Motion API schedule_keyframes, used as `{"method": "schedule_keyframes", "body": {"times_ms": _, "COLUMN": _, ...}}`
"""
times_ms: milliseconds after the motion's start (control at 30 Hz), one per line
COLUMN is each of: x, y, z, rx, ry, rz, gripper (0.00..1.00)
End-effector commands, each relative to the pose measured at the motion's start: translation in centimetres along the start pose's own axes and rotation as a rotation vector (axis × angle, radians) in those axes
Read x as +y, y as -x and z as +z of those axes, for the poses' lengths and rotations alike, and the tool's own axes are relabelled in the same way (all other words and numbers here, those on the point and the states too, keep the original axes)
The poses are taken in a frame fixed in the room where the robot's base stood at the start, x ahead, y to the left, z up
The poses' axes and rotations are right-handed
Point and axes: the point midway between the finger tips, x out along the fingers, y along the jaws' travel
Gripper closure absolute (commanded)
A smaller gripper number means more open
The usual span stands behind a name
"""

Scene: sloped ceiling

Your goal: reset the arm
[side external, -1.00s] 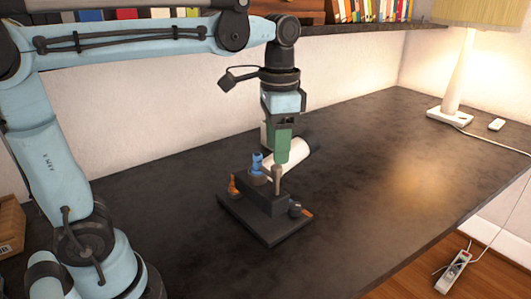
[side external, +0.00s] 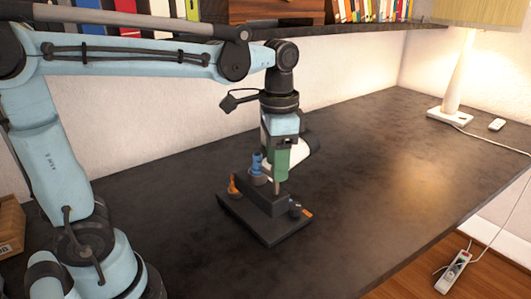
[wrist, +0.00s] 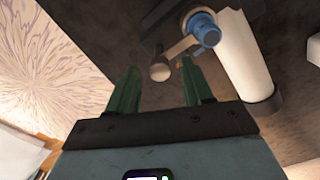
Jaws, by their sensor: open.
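My gripper (side external: 279,176) hangs down over the dark block stand (side external: 262,222) on the table, its green fingers low by the stand's raised part. In the wrist view my gripper (wrist: 160,80) has its two green fingers spread apart, with nothing held between them. A rounded tan-brown knob (wrist: 160,72) shows beyond the gap between the fingers; whether they are level with it I cannot tell. In the side view the fingers hide most of it.
The stand also bears a blue piece (side external: 257,163) and an orange piece (side external: 232,186). A white cylinder (side external: 300,149) is behind my gripper, partly hidden. A lamp (side external: 455,80) stands at the far right. A shelf (side external: 350,29) of books runs along the wall.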

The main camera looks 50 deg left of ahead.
Motion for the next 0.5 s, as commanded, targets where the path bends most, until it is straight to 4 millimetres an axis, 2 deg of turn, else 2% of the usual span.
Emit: {"method": "schedule_keyframes", "body": {"times_ms": 500, "x": 0.0, "y": 6.7, "z": 0.0, "rx": 0.000, "ry": -0.001, "rz": 0.000, "gripper": 0.49}}
